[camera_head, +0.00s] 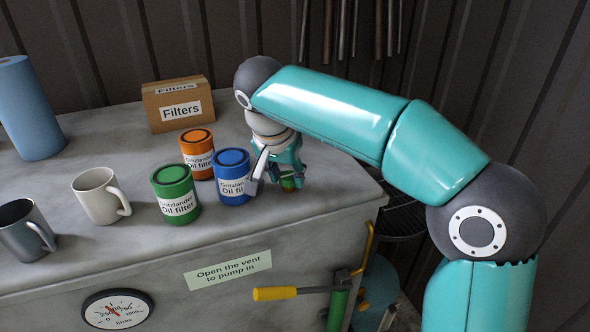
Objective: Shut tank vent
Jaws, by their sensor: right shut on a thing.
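My right gripper (284,177) points down at the tank top near its right front corner. It is shut on a small green and yellow part, which looks like the tank vent (289,184). Only a little of this part shows beneath the gripper, so I cannot tell whether the vent is open or shut. The grey tank (330,207) carries a label on its front (228,269) reading "Open the vent to pump in". My left gripper is not in view.
A blue can (232,190) stands close to the left of my right gripper. A green can (176,207), an orange can (197,140), two mugs (99,207), a Filters box (180,113) and a blue roll (30,105) share the top. A yellow-handled pump (276,293) is at the front.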

